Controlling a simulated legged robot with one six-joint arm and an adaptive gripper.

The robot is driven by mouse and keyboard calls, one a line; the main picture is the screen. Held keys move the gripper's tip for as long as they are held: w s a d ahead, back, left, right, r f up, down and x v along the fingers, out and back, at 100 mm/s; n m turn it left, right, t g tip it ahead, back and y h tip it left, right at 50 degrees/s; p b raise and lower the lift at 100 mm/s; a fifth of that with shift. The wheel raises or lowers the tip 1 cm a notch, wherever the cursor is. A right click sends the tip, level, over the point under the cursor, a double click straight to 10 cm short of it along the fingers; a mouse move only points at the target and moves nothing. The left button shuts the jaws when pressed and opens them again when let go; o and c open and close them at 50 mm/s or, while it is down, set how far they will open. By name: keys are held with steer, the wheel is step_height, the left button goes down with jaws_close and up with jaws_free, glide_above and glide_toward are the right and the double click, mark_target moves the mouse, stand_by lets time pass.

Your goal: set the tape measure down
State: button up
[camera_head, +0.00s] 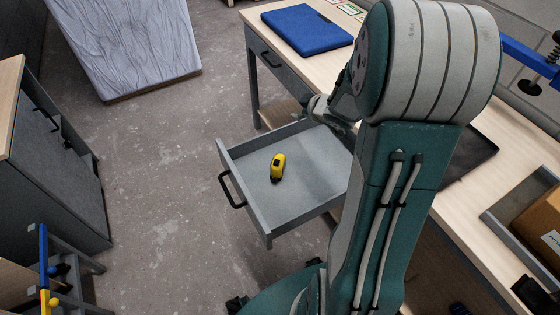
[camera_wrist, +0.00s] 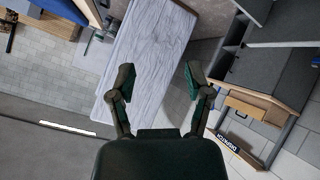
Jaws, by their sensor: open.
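The yellow and black tape measure (camera_head: 278,168) lies in the open grey drawer (camera_head: 228,163), on its bottom and near its front. My gripper shows in the wrist view (camera_wrist: 157,85) with its two fingers spread wide and nothing between them. In the head view my arm covers the right part of the drawer and hides most of my gripper. The tape measure does not show in the wrist view, and my gripper is apart from it.
A grey cabinet (camera_head: 50,170) stands at left. The concrete floor between is clear.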

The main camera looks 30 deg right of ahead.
steer(key=s+a+r+m+h, duration=0.3)
steer(key=r, duration=0.6)
steer(key=s+a+r+m+g+y, duration=0.1)
steer(key=s+a+r+m+g, duration=0.1)
steer(key=s+a, duration=0.5)
steer(key=s+a+r+m+g+y, duration=0.1)
steer(key=s+a+r+m+g, duration=0.1)
steer(key=s+a, duration=0.6)
steer(key=s+g, duration=0.1)
steer(key=s, duration=0.4)
steer(key=shift+s+a+r+y, duration=0.3)
steer(key=shift+s+r, duration=0.05)
steer(key=shift+s, duration=0.05)
